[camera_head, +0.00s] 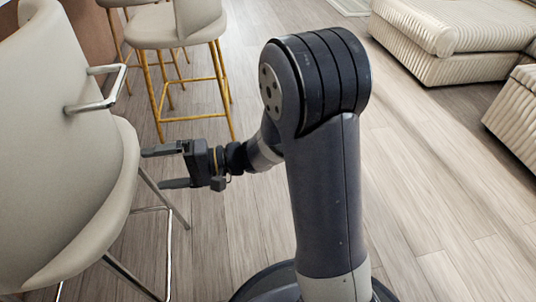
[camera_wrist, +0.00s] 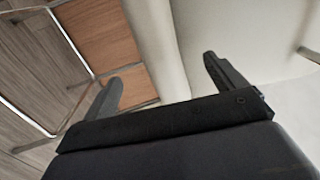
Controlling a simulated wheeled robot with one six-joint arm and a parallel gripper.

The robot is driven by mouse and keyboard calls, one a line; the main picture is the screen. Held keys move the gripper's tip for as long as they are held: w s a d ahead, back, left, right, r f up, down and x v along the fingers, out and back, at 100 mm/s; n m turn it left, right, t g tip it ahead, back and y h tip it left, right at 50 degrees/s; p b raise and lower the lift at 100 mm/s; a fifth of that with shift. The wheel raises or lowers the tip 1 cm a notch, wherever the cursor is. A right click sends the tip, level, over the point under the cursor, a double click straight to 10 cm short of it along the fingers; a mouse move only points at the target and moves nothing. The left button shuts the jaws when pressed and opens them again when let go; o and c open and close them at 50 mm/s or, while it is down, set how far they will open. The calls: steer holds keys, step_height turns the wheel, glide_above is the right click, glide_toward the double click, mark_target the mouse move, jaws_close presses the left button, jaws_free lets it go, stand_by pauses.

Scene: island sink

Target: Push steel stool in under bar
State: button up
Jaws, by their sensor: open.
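The steel stool (camera_head: 75,150) stands at the left of the head view, with a cream seat and back, a chrome armrest (camera_head: 97,103) and chrome legs (camera_head: 172,205). My gripper (camera_head: 153,168) is open and empty, its fingers pointing left at the stool's seat edge; I cannot tell whether they touch. In the wrist view, the cream stool surface (camera_wrist: 250,28) fills the upper right beyond the fingers, and steel legs (camera_wrist: 62,35) show at left. A brown panel (camera_head: 78,14), probably the bar's front, shows behind the stool and in the wrist view (camera_wrist: 105,38). The bar's top is not visible.
Cream stools with yellow legs (camera_head: 152,92) stand beyond the steel stool. A ribbed cream sofa (camera_head: 440,45) is at the upper right, with another ribbed seat (camera_head: 518,115) at the right edge. The wood floor (camera_head: 415,190) between is clear.

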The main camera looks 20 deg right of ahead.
mark_target(130, 174)
steer(key=d, duration=0.3)
steer(key=shift+s+d, duration=0.15)
steer(key=shift+d, duration=0.2)
steer(key=shift+a, duration=0.1)
steer(key=a, duration=0.3)
steer(key=a+p, duration=0.1)
steer(key=a, duration=0.3)
steer(key=w+a+p, duration=0.1)
steer(key=a, duration=0.3)
steer(key=shift+a, duration=0.15)
steer(key=shift+a+p, duration=0.3)
steer(key=shift+f, duration=0.2)
steer(key=shift+r, duration=0.15)
